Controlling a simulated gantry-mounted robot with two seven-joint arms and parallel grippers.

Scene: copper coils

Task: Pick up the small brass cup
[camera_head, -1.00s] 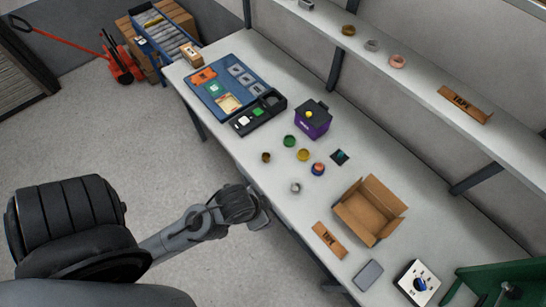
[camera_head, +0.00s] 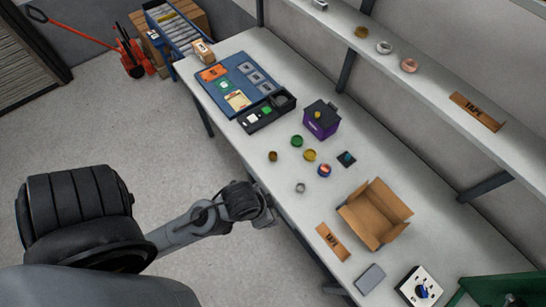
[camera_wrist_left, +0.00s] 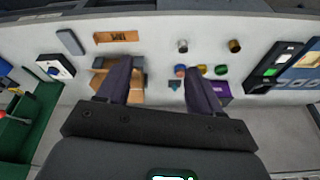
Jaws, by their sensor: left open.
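The small brass cup (camera_head: 273,156) stands on the white table near its front edge, left of the other small cups. My right gripper is out of view.
Green (camera_head: 297,141), yellow (camera_head: 310,155) and red-blue (camera_head: 324,170) round items stand near the brass cup. A purple box (camera_head: 320,119), open carton (camera_head: 377,213) and tape strip (camera_head: 332,242) are on the table. A shelf (camera_head: 430,80) runs along the back.

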